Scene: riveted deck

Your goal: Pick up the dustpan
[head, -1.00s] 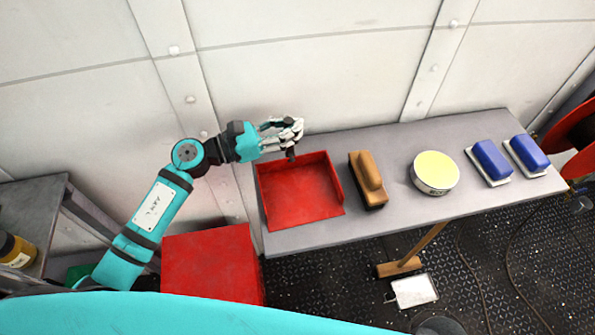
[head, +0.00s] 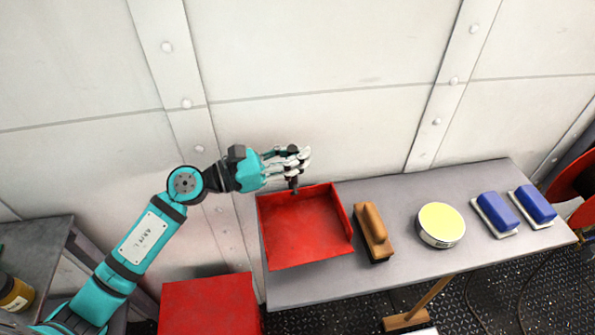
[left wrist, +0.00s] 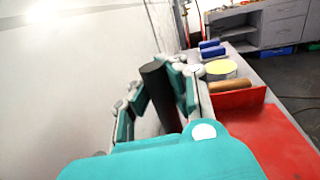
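The red dustpan (head: 303,228) is at the left end of the grey table, with its open side towards me. It appears to be held a little above the tabletop. Its dark handle rises at the back. My left gripper (head: 294,172) is over the back edge of the pan with its fingers around the handle. In the left wrist view the dark handle (left wrist: 160,92) stands between the fingers, and part of the red pan (left wrist: 265,135) shows at the right. The fingers hide part of the handle. My right gripper is not in view.
On the grey table (head: 320,288), a wooden brush (head: 373,230), a round tin with a yellow top (head: 440,224) and two blue blocks (head: 495,212) stand to the right. The white riveted wall (head: 330,130) is close behind. A red box (head: 210,305) stands lower left.

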